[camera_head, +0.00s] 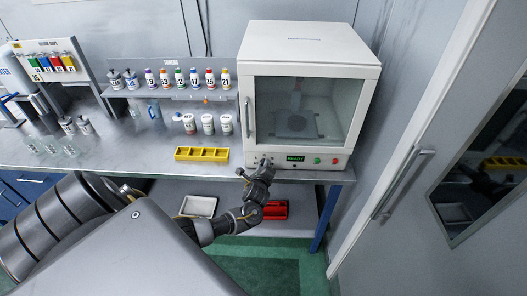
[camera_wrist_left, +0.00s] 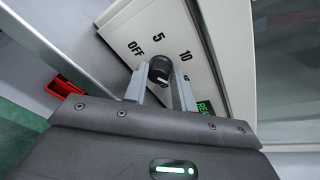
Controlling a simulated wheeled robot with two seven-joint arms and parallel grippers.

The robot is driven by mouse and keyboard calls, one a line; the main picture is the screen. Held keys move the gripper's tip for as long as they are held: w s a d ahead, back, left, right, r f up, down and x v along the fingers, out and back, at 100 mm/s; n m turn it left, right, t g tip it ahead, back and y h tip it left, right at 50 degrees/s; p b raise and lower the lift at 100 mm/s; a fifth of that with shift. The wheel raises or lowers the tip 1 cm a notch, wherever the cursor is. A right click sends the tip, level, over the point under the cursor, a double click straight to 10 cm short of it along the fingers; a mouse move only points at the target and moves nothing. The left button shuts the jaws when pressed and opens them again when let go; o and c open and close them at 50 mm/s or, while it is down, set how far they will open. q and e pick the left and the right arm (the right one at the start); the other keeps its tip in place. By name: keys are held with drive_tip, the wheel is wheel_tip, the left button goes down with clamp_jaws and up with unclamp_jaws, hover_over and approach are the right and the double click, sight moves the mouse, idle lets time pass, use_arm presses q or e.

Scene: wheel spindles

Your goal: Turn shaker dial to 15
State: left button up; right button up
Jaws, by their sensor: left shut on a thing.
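The shaker (camera_head: 362,92) is a white cabinet with a glass door, standing on the right end of the bench. Its black round dial (camera_wrist_left: 159,68) shows in the left wrist view on a white panel marked OFF, 5 and 10; any further mark is hidden behind a finger. My left gripper (camera_wrist_left: 160,82) is shut on the dial, one finger on each side of it. I cannot tell clearly which mark the dial points to. In the head view my left gripper (camera_head: 262,168) is at the lower left of the shaker's front panel. My right gripper is not in view.
A green READY display (camera_head: 295,158) sits right of the dial, with buttons beyond it. A yellow rack (camera_head: 201,154) lies on the bench to the left. Numbered bottles stand on the shelf (camera_head: 185,95). A red tray (camera_head: 276,210) is below the bench.

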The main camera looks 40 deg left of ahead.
use_arm(q)
drive_tip(key=shift+r, duration=0.1)
drive_tip(key=o, duration=0.7)
drive_tip(key=shift+w, duration=0.1)
drive_tip(key=shift+s+d, duration=0.3)
drive_tip(key=shift+s, duration=0.15)
drive_tip(key=b+v, duration=0.1)
drive_tip(key=v, duration=0.8)
drive_tip(key=shift+s+d+r, duration=0.1)
drive_tip(key=shift+s+d, duration=0.1)
drive_tip(key=shift+s, duration=0.05)
